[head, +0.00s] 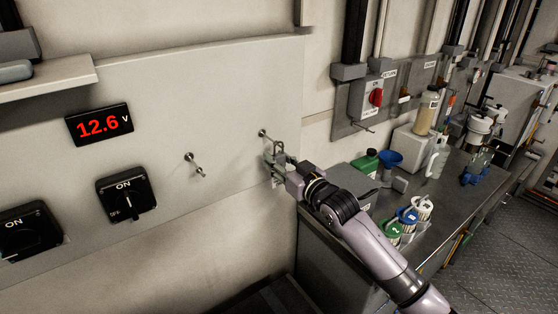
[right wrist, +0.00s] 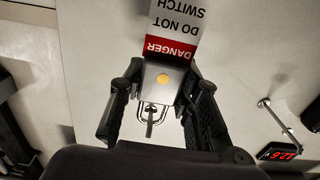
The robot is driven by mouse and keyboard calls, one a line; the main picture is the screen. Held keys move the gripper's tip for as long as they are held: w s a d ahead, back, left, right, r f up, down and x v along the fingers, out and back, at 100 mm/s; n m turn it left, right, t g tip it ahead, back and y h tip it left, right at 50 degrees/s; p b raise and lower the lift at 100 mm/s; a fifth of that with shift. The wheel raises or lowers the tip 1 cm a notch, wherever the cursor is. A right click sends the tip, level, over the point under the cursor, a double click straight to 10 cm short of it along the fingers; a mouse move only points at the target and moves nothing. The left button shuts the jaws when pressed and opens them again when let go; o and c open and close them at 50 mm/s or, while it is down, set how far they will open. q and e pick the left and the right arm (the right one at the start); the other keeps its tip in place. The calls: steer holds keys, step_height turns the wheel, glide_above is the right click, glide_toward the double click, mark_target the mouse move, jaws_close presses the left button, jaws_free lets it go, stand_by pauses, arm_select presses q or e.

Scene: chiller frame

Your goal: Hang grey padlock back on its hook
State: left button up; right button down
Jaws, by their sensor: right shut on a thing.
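The grey padlock shows in the right wrist view as a metal block (right wrist: 163,78) with an orange dot and a U-shaped shackle (right wrist: 143,110). My right gripper (right wrist: 160,72) is shut on the padlock's body, one finger on each side. In the head view my right gripper (head: 277,161) is close to the wall panel, with the shackle (head: 279,146) standing up above it. A metal hook (head: 262,133) sticks out of the panel just up and left of the shackle. A thin rod shows within the shackle's outline in the wrist view; I cannot tell whether it passes through. My left gripper is out of view.
A red and white danger tag (right wrist: 172,40) is at the padlock. A second hook (head: 190,158) on the panel is empty. A voltage display (head: 99,124) and rotary switches (head: 126,193) are to the left. A crowded metal counter (head: 440,190) stands right.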

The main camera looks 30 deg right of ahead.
stand_by(0.3)
steer(key=c, duration=1.1)
jaws_free()
steer(key=s+d, duration=0.1)
steer(key=s, duration=1.1)
steer(key=shift+d, duration=0.35)
